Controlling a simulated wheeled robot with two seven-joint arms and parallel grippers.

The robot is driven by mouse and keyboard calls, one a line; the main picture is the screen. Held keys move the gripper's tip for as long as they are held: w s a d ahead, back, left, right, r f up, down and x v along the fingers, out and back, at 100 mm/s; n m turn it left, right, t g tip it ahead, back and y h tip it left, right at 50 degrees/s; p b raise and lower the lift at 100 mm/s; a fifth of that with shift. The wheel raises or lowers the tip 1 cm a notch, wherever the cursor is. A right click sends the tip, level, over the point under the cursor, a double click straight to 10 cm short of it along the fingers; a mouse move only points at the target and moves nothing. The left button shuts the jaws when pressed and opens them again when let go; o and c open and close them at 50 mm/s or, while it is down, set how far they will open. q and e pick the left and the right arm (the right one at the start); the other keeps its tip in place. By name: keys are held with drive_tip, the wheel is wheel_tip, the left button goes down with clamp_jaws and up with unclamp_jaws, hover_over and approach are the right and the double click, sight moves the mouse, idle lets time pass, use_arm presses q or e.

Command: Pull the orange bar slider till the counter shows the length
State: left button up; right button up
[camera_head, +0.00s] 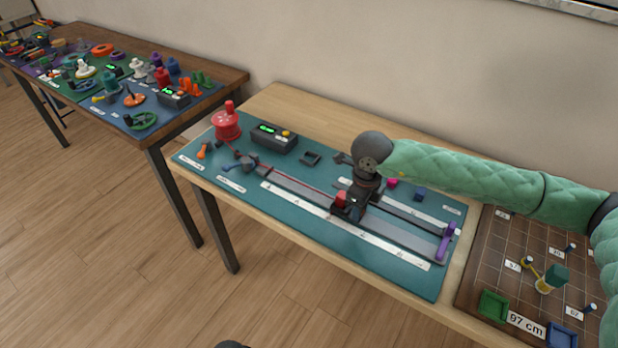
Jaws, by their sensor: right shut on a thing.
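My right gripper (352,212) is shut on the slider, low over the long grey rail on the teal mat. The slider's visible part is a red-orange block (340,199) beside the fingers; the rest is hidden by the gripper. A thin red cord (300,183) runs along the rail from the left towards the slider. My left gripper is not in view.
A white scale strip (395,249) lies along the rail's front. A purple stop (447,243) stands at the rail's right end. A red spool (227,122) stands back left. A brown board at right bears a "97 cm" card (525,324). Another cluttered table (215,73) is at left.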

sight(394, 232)
drive_tip(key=shift+s+d, duration=0.6)
drive_tip(key=shift+d, duration=0.3)
drive_tip(key=shift+d+b, duration=0.1)
drive_tip(key=shift+b, duration=0.2)
drive_tip(key=shift+s+d+f, duration=0.1)
drive_tip(key=shift+s+d, duration=0.1)
drive_tip(key=shift+d, duration=0.05)
drive_tip(key=shift+s+d+b, duration=0.45)
drive_tip(key=shift+s+d, duration=0.25)
drive_tip(key=shift+d, duration=0.25)
drive_tip(key=shift+s+d+b, duration=0.5)
drive_tip(key=shift+s+d, duration=0.25)
drive_tip(key=shift+d, duration=0.2)
drive_tip(key=shift+s+d+b, duration=0.45)
drive_tip(key=shift+s+d, duration=0.25)
drive_tip(key=shift+d, duration=0.25)
drive_tip(key=o, duration=0.9)
drive_tip(key=shift+r, duration=0.2)
